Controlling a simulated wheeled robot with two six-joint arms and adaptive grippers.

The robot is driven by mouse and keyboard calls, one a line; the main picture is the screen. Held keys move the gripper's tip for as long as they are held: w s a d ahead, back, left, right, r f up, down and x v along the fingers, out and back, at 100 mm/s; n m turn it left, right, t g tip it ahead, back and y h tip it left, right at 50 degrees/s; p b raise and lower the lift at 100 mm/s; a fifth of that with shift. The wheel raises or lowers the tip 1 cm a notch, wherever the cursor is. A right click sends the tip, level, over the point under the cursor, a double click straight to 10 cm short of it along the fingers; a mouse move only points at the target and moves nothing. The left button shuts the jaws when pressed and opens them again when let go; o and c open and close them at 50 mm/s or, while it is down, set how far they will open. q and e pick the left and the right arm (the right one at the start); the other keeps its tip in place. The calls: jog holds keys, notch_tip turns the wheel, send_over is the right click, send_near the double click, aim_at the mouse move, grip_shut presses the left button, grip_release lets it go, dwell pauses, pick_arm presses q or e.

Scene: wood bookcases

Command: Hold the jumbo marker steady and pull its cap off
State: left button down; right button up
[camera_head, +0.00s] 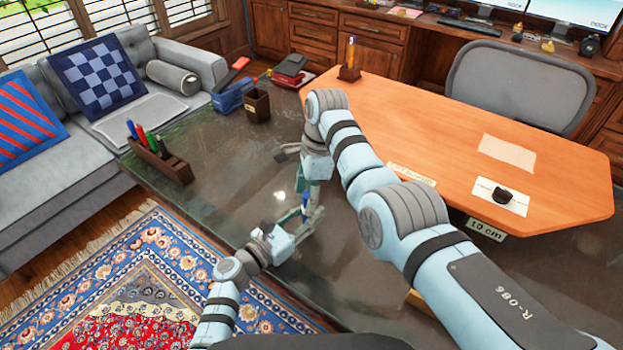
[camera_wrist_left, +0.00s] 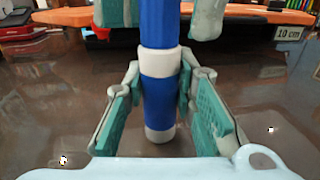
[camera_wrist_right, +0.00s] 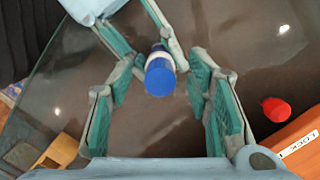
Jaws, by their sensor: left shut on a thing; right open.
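The jumbo marker (camera_wrist_left: 158,95) is blue with a white band and a pale lower end, and it stands upright in the left wrist view. My left gripper (camera_wrist_left: 160,88) is shut on its lower part, just below the band. My right gripper (camera_wrist_right: 160,78) is open, with its fingers on either side of the blue cap (camera_wrist_right: 160,79), which the right wrist view shows end-on. The right fingers also show beside the upper blue part in the left wrist view, with gaps. In the head view the marker (camera_head: 305,200) is small and partly hidden by my grippers.
Below is a dark glass table (camera_head: 215,190) with a pen holder (camera_head: 160,160), a brown cup (camera_head: 257,105) and a blue tray (camera_head: 233,95). An orange desk (camera_head: 450,130) stands to the right. A red round object (camera_wrist_right: 277,109) lies near the desk edge.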

aim_at(308, 194)
pick_arm(q)
jog(key=shift+f, duration=0.1)
pick_arm(e)
jog(key=shift+c, duration=0.6)
grip_shut()
jog(key=shift+r, duration=0.15)
jog(key=shift+r, duration=0.95)
jog(key=shift+r, duration=2)
pick_arm(q)
jog(key=c, duration=1.2)
grip_release()
jog(key=shift+c, duration=0.2)
